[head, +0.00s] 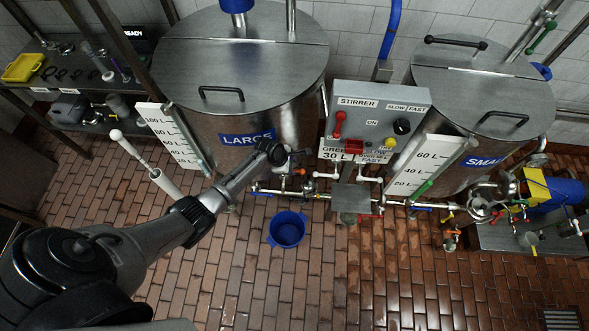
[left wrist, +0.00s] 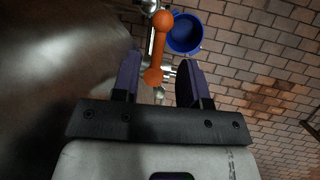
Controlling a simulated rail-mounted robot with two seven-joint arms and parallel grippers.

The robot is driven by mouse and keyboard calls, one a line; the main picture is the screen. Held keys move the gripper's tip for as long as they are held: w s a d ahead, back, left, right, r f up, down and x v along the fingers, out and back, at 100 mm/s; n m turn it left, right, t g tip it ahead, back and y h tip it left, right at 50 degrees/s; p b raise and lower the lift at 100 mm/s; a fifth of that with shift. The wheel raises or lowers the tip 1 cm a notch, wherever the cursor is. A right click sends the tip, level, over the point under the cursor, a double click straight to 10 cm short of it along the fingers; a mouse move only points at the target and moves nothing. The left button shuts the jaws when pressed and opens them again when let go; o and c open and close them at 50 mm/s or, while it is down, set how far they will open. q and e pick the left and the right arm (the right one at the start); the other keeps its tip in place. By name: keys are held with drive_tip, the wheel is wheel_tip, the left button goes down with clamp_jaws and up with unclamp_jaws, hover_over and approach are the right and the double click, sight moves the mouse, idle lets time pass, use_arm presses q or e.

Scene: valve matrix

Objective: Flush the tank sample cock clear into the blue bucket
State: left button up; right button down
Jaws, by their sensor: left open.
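The large steel tank (head: 240,60), labelled LARGE, stands left of centre in the head view. My left gripper (head: 285,156) is at its lower front, near small pipework. In the left wrist view my left gripper (left wrist: 158,62) is open, its two dark fingers either side of an orange lever (left wrist: 157,45) with ball-shaped ends. I cannot tell whether either finger touches it. The blue bucket (head: 287,229) stands on the floor below the pipework; it also shows just beyond the lever in the left wrist view (left wrist: 184,34). No liquid flow is visible. My right gripper is not in view.
A small tank (head: 480,90) stands right, with a grey stirrer box (head: 378,110) between the tanks. Low pipes with coloured valves (head: 400,204) run along the front. A pump skid (head: 545,235) stands far right. A shelf (head: 75,115) is at left. The front brick floor (head: 270,290) is clear.

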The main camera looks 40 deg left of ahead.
sight(297, 171)
use_arm(q)
drive_tip(key=shift+b+x, duration=0.7)
drive_tip(key=shift+x, duration=1.55)
drive_tip(key=shift+c, duration=0.4)
clamp_jaws()
drive_tip(key=shift+s, duration=0.1)
